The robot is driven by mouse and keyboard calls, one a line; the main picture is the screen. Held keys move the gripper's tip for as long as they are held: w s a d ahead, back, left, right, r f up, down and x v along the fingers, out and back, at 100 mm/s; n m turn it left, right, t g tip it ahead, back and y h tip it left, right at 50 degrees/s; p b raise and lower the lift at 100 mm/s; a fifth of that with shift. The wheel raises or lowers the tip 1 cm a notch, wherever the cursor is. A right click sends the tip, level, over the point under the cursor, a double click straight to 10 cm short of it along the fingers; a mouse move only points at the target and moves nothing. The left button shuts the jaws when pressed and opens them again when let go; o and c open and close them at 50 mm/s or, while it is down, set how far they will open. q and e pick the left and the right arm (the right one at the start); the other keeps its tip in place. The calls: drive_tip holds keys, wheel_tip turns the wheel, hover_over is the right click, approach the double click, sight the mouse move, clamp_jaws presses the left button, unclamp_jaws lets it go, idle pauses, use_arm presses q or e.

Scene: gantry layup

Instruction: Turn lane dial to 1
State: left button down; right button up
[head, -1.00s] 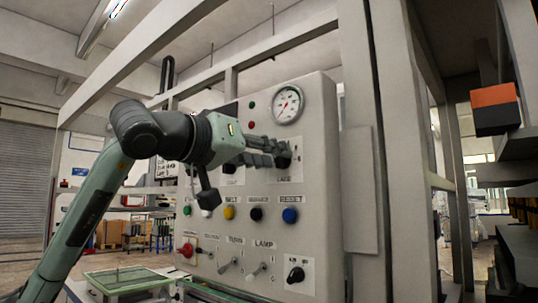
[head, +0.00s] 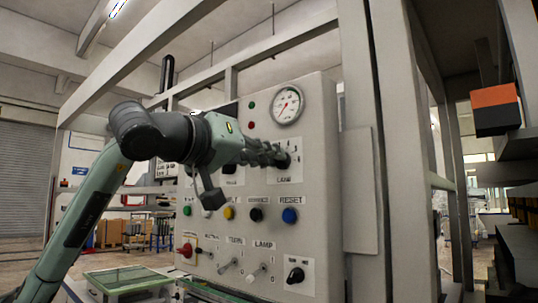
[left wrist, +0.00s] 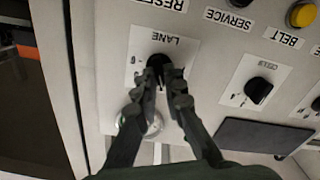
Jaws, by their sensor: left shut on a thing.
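The black lane dial (head: 285,160) sits on a white plate marked LANE at the upper right of the grey control panel, below the gauge. In the left wrist view the lane dial (left wrist: 157,60) shows upside down, between my fingertips. My left gripper (head: 276,157) reaches in from the left and is shut on the dial; the fingertips (left wrist: 163,74) also show in the left wrist view. The fingers cover much of the dial, and I cannot read which number it points to. My right gripper is not in view.
A round gauge (head: 287,104) is just above the dial. A blue RESET button (head: 289,215) and a black SERVICE button (head: 256,214) are below it. The CELLS dial (left wrist: 258,90) is beside it. A frame post (head: 395,150) stands to the right.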

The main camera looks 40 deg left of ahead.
use_arm(q)
drive_tip(key=n, duration=1.2)
drive_tip(key=shift+a+f+n+p, duration=0.15)
drive_tip(key=shift+f+n+p, duration=0.1)
drive_tip(key=shift+n+p, duration=0.15)
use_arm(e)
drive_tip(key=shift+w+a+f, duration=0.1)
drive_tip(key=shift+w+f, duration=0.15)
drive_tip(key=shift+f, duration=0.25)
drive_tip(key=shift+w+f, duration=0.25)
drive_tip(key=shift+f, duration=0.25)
use_arm(q)
drive_tip(key=shift+n, duration=0.3)
drive_tip(key=c, duration=1.6)
unclamp_jaws()
drive_tip(key=shift+s, duration=0.1)
drive_tip(key=s, duration=0.8)
drive_tip(key=s+a, duration=0.1)
drive_tip(key=s, duration=0.2)
drive_tip(key=shift+s, duration=0.4)
